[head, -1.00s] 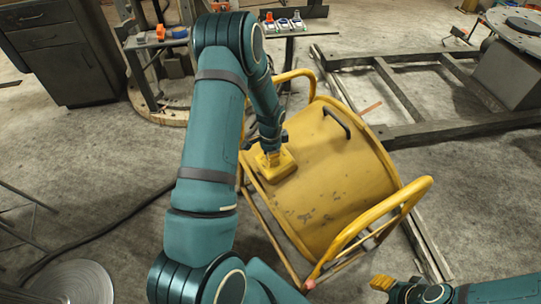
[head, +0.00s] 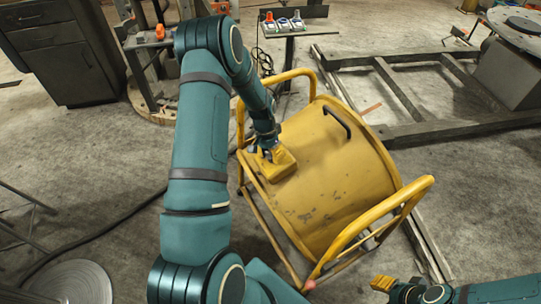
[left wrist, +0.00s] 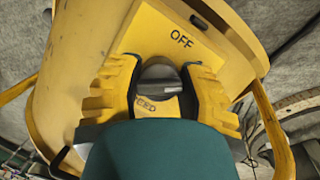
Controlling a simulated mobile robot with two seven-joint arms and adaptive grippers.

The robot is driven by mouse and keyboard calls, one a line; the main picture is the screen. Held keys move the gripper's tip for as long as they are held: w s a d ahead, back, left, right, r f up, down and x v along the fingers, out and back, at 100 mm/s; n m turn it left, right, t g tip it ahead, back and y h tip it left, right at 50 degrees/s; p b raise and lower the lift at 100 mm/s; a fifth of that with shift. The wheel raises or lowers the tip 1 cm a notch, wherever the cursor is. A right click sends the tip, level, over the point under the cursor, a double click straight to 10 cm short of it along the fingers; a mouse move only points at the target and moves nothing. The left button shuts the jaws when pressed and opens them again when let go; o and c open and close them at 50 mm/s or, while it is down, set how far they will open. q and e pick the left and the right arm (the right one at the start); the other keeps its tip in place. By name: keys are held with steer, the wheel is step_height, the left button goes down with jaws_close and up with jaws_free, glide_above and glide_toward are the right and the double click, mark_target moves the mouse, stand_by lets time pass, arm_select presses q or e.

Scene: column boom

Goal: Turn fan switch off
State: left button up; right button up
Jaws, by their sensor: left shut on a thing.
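The fan is a large yellow drum (head: 330,185) in a tubular yellow frame, standing on the floor in the middle of the head view. On its near upper left side is a yellow switch box (head: 283,168). In the left wrist view its panel (left wrist: 165,35) bears the word OFF, with other lettering partly hidden lower down. My left gripper (head: 268,152) is at the box, its yellow fingers on either side of a dark grey rounded switch knob (left wrist: 159,73), shut on it. My right gripper (head: 382,284) is at the bottom right, away from the fan; its jaw opening is unclear.
Dark metal beams (head: 440,130) lie on the floor right of the fan. A small stand (head: 285,30) with coloured items is behind it. A dark drawer cabinet (head: 62,55) stands back left. A cable (head: 110,222) runs across the floor, and a round metal disc (head: 68,284) lies front left.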

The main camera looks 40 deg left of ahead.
arm_select(q)
steer(key=n, duration=0.2)
steer(key=n+h, duration=0.1)
steer(key=n, duration=0.2)
steer(key=shift+f+t+h+b, duration=0.1)
steer(key=shift+t+h+b, duration=0.2)
steer(key=shift+t+b, duration=0.1)
steer(key=n+t+h, duration=0.1)
steer(key=n, duration=0.4)
steer(key=shift+d+b, duration=0.1)
steer(key=shift+b, duration=0.2)
steer(key=shift+n, duration=0.3)
steer(key=o, duration=1.2)
steer(key=shift+c, duration=0.2)
steer(key=v, duration=1.2)
steer(key=shift+s, duration=0.2)
